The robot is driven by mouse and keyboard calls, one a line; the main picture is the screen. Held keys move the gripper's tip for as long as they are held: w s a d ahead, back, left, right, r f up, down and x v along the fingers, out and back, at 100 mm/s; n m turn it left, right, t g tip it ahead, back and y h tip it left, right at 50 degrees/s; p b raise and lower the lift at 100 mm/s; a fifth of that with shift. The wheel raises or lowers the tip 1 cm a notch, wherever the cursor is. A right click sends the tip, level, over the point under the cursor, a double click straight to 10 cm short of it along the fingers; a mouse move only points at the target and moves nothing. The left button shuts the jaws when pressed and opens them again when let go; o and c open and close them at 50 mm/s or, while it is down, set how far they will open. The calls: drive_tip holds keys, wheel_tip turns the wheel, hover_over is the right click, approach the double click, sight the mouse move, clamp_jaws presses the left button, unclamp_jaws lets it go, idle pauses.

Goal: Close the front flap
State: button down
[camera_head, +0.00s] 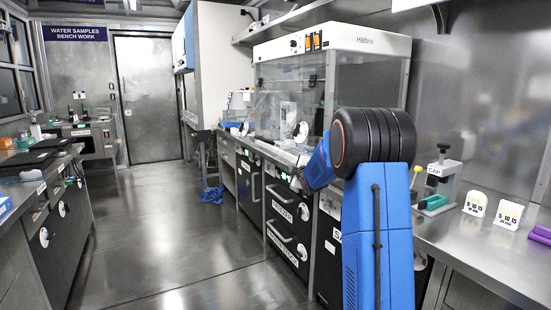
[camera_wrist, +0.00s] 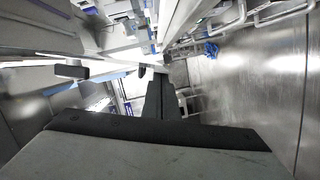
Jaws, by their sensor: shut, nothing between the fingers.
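The clear-walled hood with a white top (camera_head: 345,40) stands on the right-hand bench. Its clear front (camera_head: 285,95) faces the aisle, and a clear panel (camera_head: 278,150) slopes outward near its lower edge. I take this panel for the front flap, but its exact angle is hard to tell. My blue arm with a black joint covers the hood's near lower corner in the head view. My gripper (camera_wrist: 160,92) shows in the wrist view as dark fingers close together, with nothing seen between them. Its tips point along the bench front. I cannot tell whether it touches the flap.
Freezer drawers (camera_head: 284,212) with bar handles lie below the hood. A green and white CAP device (camera_head: 438,186) and small white cards stand on the bench at right. The aisle floor (camera_head: 180,220) is clear between the benches, with a blue object (camera_head: 212,195) far along it.

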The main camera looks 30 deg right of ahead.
drive_tip(key=d+f+n, duration=0.2)
drive_tip(key=d, duration=0.7)
drive_tip(key=shift+d+f+n+t+h, duration=0.3)
drive_tip(key=shift+f, duration=0.1)
drive_tip(key=shift+a, duration=0.1)
